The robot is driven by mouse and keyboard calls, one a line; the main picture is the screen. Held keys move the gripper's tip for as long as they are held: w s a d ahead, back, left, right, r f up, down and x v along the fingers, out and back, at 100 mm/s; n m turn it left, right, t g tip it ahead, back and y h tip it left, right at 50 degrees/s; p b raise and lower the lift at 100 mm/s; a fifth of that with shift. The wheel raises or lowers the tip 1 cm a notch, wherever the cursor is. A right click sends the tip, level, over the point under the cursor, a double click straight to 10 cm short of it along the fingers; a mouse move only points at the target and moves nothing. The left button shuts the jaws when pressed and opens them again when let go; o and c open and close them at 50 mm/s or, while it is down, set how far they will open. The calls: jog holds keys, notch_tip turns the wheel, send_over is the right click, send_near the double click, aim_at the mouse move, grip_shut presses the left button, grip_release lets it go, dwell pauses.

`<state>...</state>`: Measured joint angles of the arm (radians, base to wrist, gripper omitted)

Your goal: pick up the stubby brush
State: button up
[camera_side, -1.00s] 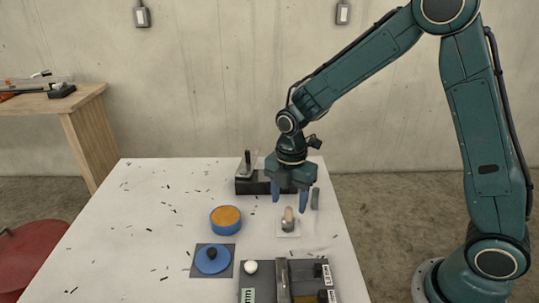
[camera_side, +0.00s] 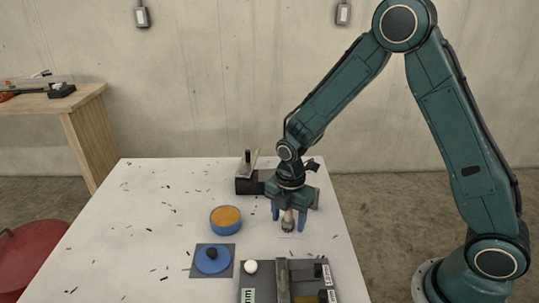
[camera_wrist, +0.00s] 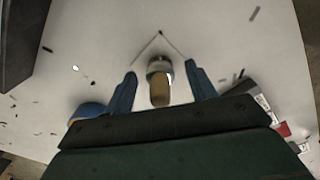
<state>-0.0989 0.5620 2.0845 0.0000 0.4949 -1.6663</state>
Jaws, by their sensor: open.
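The stubby brush (camera_side: 288,224), with a tan handle and a silvery collar, stands on a pale square marker on the white table. It also shows in the wrist view (camera_wrist: 160,90), centred between my fingers. My gripper (camera_side: 289,216) has come down over it, with one blue finger on each side. In the wrist view my gripper (camera_wrist: 160,76) is open, with a visible gap between the brush and each finger. Whether the bristles touch the table is hidden.
A blue tub with orange contents (camera_side: 225,219) stands left of the brush. A blue lid with a black knob (camera_side: 212,259) lies on a grey square. A grey labelled tray (camera_side: 300,270) is in front. A dark block (camera_side: 245,185) stands behind. Small dark scraps litter the table.

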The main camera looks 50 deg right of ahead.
jog(key=shift+f, duration=0.4)
jog(key=shift+c, duration=0.5)
jog(key=c, duration=1)
